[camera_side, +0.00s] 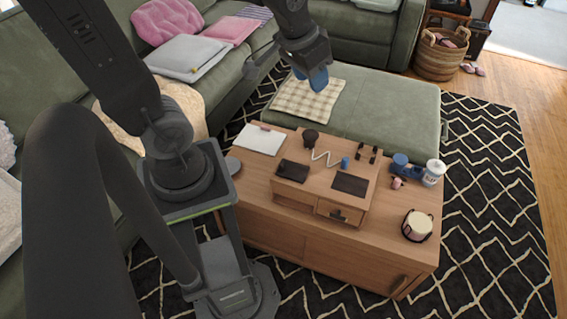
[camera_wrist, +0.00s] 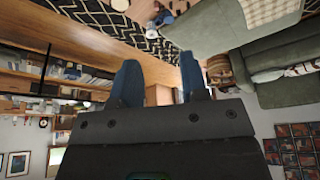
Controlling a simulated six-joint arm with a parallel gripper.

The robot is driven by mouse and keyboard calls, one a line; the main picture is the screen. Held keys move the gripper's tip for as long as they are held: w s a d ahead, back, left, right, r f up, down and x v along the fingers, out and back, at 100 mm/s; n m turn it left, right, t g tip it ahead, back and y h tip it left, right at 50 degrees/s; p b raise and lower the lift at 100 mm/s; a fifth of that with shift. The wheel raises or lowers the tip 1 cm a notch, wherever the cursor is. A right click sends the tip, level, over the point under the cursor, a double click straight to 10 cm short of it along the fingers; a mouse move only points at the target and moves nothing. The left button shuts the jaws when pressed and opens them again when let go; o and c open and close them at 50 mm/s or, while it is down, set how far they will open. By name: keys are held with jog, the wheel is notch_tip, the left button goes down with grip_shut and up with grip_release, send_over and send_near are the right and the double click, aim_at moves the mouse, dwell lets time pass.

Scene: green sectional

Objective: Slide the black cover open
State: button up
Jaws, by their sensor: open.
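A small wooden box (camera_side: 325,198) with a drawer stands on the wooden cabinet. Two flat black pieces lie on its top: a left one (camera_side: 292,171) and a right one (camera_side: 350,184). I cannot tell for sure which is the black cover, or whether either is open. My gripper (camera_side: 310,80) is high above and behind the box, over the green ottoman, apart from everything. Its blue fingers also show in the wrist view (camera_wrist: 160,77), spread with nothing between them. The box top cannot be made out in the wrist view.
On the box top are a dark round knob (camera_side: 310,137), a white zigzag piece (camera_side: 326,158), a blue cylinder (camera_side: 345,163) and black upright brackets (camera_side: 367,153). A white pad (camera_side: 260,139) lies left; a white jar (camera_side: 433,173) and a drum-like item (camera_side: 417,226) stand right.

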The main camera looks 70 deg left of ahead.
jog(key=w+a+f+n+g, duration=0.2)
jog(key=w+a+f, duration=0.3)
jog(key=a+f, duration=0.25)
jog(key=n+g, duration=0.2)
jog(key=n, duration=0.3)
send_over(283, 161)
notch_tip(283, 161, down, 26)
jog(key=shift+h, duration=0.4)
notch_tip(283, 161, down, 14)
jog(key=shift+s+r, duration=0.15)
jog(key=shift+c, duration=0.4)
grip_shut()
